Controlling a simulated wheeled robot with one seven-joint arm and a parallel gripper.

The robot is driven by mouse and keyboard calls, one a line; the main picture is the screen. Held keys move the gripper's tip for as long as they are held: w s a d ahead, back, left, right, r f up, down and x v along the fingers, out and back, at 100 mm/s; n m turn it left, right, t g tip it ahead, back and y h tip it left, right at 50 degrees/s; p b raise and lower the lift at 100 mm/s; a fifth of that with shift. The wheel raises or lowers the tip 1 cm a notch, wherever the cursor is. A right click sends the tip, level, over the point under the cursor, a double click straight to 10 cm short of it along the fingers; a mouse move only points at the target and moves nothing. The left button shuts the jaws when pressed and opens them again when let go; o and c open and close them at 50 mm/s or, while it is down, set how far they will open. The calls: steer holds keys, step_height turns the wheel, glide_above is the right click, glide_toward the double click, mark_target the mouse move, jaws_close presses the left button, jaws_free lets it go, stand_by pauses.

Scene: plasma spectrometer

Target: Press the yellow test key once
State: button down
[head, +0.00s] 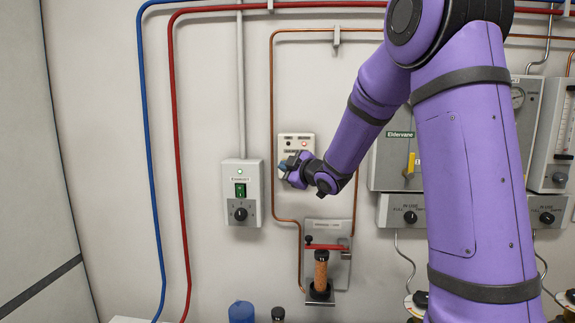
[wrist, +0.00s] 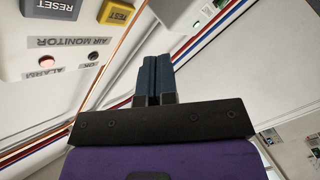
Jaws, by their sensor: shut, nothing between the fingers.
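The yellow test key (wrist: 117,13) is marked TEST. It sits at the top of the wrist view on the white air monitor box (wrist: 95,72). The grey RESET key (wrist: 55,8) is to its left. In the head view the air monitor box (head: 297,140) is on the wall, and my gripper covers its lower part, so the yellow key cannot be seen there. My gripper (wrist: 157,58) is shut and empty, its blue fingers side by side. In the wrist view the fingertips are to the right of and below the yellow key, apart from it. My gripper also shows in the head view (head: 285,167).
A red alarm light (wrist: 46,60) glows on the box. A switch box (head: 241,191) with a green switch and black knob hangs to the left. A copper pipe (head: 271,100) runs around the monitor.

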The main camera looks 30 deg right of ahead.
steer(key=shift+s+a, duration=0.55)
steer(key=shift+s, duration=0.2)
stand_by(0.3)
steer(key=s+a+r+m+g+h, duration=0.1)
steer(key=s+r+m+g+h, duration=0.2)
steer(key=s, duration=0.5)
steer(key=s+a+r+m+g+h, duration=0.1)
steer(key=s+a+m+g+h, duration=0.1)
steer(key=s+m, duration=0.45)
steer(key=s+a+f+m+g, duration=0.1)
steer(key=s+a+f+g, duration=0.1)
steer(key=s, duration=1)
steer(key=s+a+f+m+g+y, duration=0.1)
steer(key=s+a+g, duration=0.3)
steer(key=s, duration=0.9)
steer(key=shift+f+m+g, duration=0.3)
steer(key=shift+f+m, duration=0.05)
steer(key=shift+f, duration=0.2)
